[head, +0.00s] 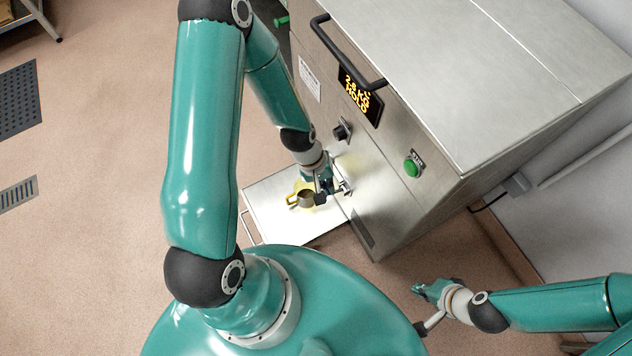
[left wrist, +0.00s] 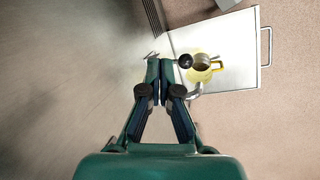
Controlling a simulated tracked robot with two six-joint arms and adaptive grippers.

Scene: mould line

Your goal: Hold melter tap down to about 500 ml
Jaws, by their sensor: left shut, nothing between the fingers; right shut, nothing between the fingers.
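The melter (head: 400,205) is a large steel cabinet with a lit display (head: 359,94). Its tap, with a black ball knob (left wrist: 185,61) and a metal spout (left wrist: 194,91), shows low on its front. Contact is unclear. My right gripper (head: 425,290) is shut, away from the melter. The jug's fill level cannot be read.
The melter front has a black handle (head: 331,58), a dark rotary knob (head: 342,131) and a green button (head: 412,168). The shelf has a wire handle (head: 247,226) at its left side. A dark perforated mat (head: 18,98) and a floor grate (head: 18,194) lie left.

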